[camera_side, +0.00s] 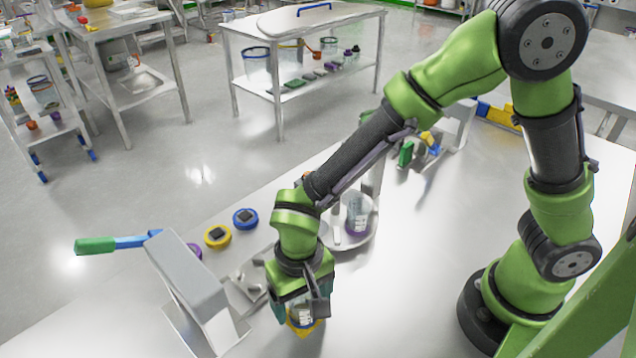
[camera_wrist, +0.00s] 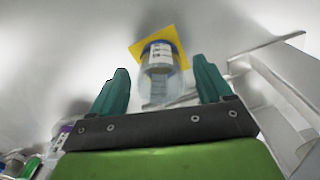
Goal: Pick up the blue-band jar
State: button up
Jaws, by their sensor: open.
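The blue-band jar (camera_wrist: 160,60) is clear with a white label, and its blue band shows at the end by the yellow square mat (camera_wrist: 141,49). In the side view the jar (camera_side: 302,314) is partly hidden by my gripper (camera_side: 299,303), and a corner of the yellow mat (camera_side: 305,329) shows beneath. My gripper is open and points down over the jar. In the wrist view the two green fingers of my gripper (camera_wrist: 161,66) lie to either side of the jar, with gaps visible. I cannot tell how far down the fingers reach.
A grey stand (camera_side: 190,288) with a blue, green-handled lever is close left. Yellow (camera_side: 217,236), blue (camera_side: 245,218) and partly hidden purple (camera_side: 194,250) discs lie behind it. A purple-banded jar (camera_side: 358,217) stands on a round dish. The bench right of my gripper is clear.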

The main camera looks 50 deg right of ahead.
jog(key=shift+f, duration=0.85)
jog(key=shift+c, duration=0.4)
jog(key=c, duration=1)
jog(key=shift+r, duration=0.1)
